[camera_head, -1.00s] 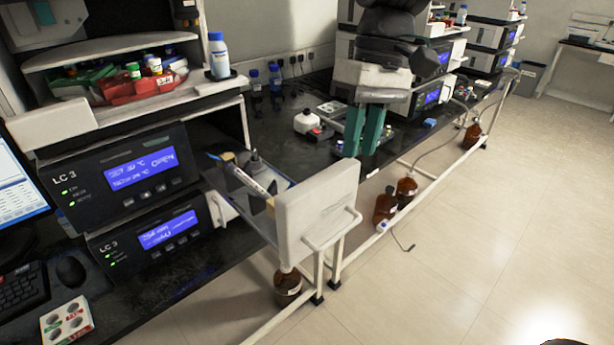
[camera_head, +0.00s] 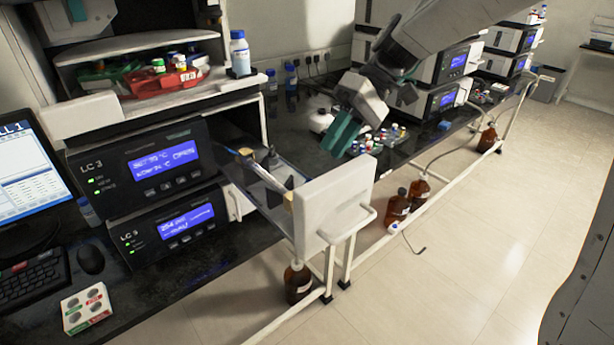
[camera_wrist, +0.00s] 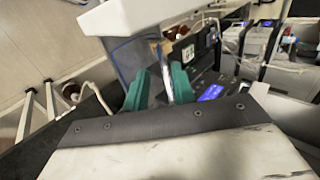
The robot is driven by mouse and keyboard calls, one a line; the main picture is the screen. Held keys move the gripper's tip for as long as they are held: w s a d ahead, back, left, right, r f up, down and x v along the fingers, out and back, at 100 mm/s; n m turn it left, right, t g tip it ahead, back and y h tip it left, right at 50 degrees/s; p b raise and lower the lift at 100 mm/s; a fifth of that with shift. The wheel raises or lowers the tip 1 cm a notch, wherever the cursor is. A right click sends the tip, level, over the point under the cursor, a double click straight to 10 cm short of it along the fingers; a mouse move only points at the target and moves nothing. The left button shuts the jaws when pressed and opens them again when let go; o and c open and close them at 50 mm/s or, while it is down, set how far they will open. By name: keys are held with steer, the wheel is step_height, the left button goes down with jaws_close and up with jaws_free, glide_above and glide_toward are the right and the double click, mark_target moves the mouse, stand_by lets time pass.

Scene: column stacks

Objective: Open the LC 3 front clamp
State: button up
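The upper LC 3 unit (camera_head: 140,165) stands at the left in the head view, its display lit. Its drawer is pulled out, with a white front panel (camera_head: 335,207). A thin pale column (camera_head: 262,172) lies slantwise in the drawer, with dark clamp parts beside it. The front clamp (camera_head: 276,195) is small and dark near the panel; whether it is open or shut is not clear. My gripper (camera_head: 340,146) is tilted, behind and above the panel, apart from the clamp. The wrist view shows its teal fingers (camera_wrist: 160,76) apart and empty, with the white panel (camera_wrist: 135,18) beyond.
A bottle (camera_head: 239,54) and a red vial tray (camera_head: 165,85) stand on the shelves above. Several vials (camera_head: 378,138) are on the bench behind my gripper. Brown bottles (camera_head: 398,207) and white rails (camera_head: 440,178) line the bench front.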

steer(key=x, duration=0.7)
steer(key=shift+a+f, duration=0.15)
steer(key=shift+f, duration=0.1)
jaws_close()
